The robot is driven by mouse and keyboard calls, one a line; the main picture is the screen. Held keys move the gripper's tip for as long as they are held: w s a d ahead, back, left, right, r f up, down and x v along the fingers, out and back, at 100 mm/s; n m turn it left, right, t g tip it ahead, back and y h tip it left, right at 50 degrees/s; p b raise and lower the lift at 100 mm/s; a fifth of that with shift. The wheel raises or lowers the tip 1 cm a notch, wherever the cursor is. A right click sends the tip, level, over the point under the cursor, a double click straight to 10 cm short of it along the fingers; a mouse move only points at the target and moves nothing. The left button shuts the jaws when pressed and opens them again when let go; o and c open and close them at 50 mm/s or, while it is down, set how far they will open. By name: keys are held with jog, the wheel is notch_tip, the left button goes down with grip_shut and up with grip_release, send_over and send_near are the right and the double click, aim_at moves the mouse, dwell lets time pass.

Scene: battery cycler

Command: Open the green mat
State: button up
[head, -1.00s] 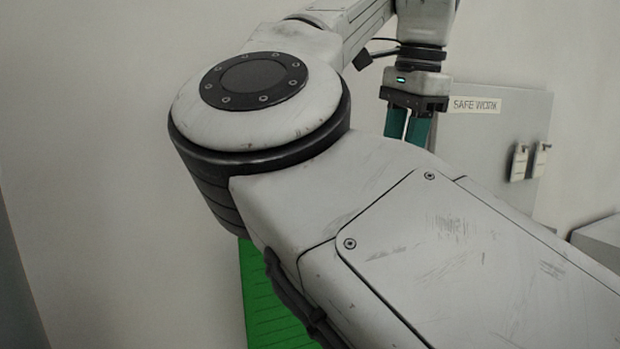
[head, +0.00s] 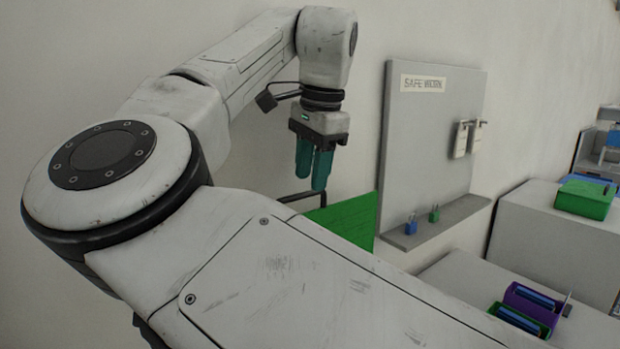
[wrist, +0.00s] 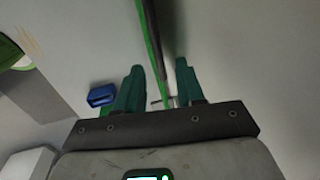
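The green mat (head: 350,218) shows in the head view as a flat green panel that looks upright, below and right of my gripper. My arm hides its lower part. My gripper (head: 312,183) points down above its left part, with its two teal fingers. In the wrist view my gripper (wrist: 159,67) is open, its fingers spread apart. A thin green edge (wrist: 153,55), seemingly the mat seen edge-on, runs between the fingers. I cannot tell whether the fingers touch it. A dark bar (head: 298,197) shows by the mat's left side, just below the fingers.
A grey SAFE WORK board (head: 430,140) stands to the right, with padlocks hanging and two small ones, blue (head: 411,226) and green (head: 434,215), on its ledge. A purple tray (head: 528,302) and a green box (head: 585,198) sit on grey blocks farther right.

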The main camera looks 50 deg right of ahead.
jog(key=shift+w+f, duration=0.15)
jog(key=shift+f, duration=0.95)
jog(key=shift+c, duration=0.5)
grip_shut()
jog(key=shift+d, duration=0.1)
